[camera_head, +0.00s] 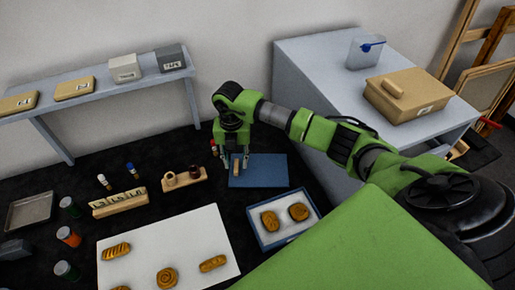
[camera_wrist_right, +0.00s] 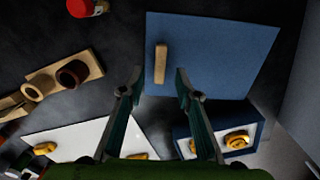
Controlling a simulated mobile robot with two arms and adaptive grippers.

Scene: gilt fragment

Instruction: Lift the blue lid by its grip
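The blue lid (camera_head: 268,172) is a flat blue panel lying on the dark table, with a wooden bar grip (camera_head: 236,168) towards its left side. In the right wrist view the lid (camera_wrist_right: 222,50) and its upright-looking grip (camera_wrist_right: 160,64) show clearly, beyond the fingertips. My right gripper (camera_head: 233,164) points down over the lid's left part. Its fingers (camera_wrist_right: 155,86) are spread and empty, with the grip between them in the picture; the exact height gap is hard to tell. My left gripper is not in view.
A blue-rimmed tray (camera_head: 260,239) with two gilt pieces sits in front of the lid. A white board (camera_head: 190,238) with several gilt pieces lies to its left. A wooden holder (camera_head: 185,180) stands left of the lid. A grey cabinet (camera_head: 312,62) rises at the right.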

